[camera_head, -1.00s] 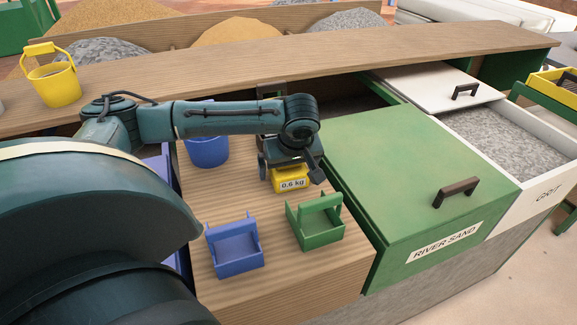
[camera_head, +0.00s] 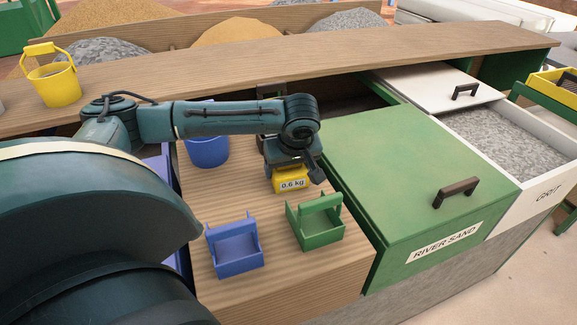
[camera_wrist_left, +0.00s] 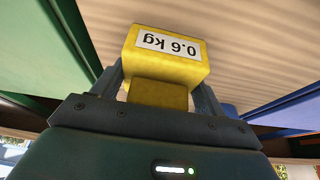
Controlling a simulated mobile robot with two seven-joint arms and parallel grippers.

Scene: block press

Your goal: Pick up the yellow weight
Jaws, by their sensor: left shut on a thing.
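The yellow weight (camera_head: 291,181), labelled 0.6 kg, is at the wooden counter between the two small trays and the blue bucket. My left gripper (camera_head: 292,169) points down over it and is shut on it. In the left wrist view the yellow weight (camera_wrist_left: 166,60) sits between the two fingers of my left gripper (camera_wrist_left: 160,92), which close on its narrower part. I cannot tell whether its base touches the wood. My right gripper is not in view.
A blue open tray (camera_head: 236,250) and a green open tray (camera_head: 315,222) stand in front of the weight. A blue bucket (camera_head: 207,150) stands behind-left. The green River Sand lid (camera_head: 400,165) is at right. A yellow bucket (camera_head: 54,84) stands on the raised shelf.

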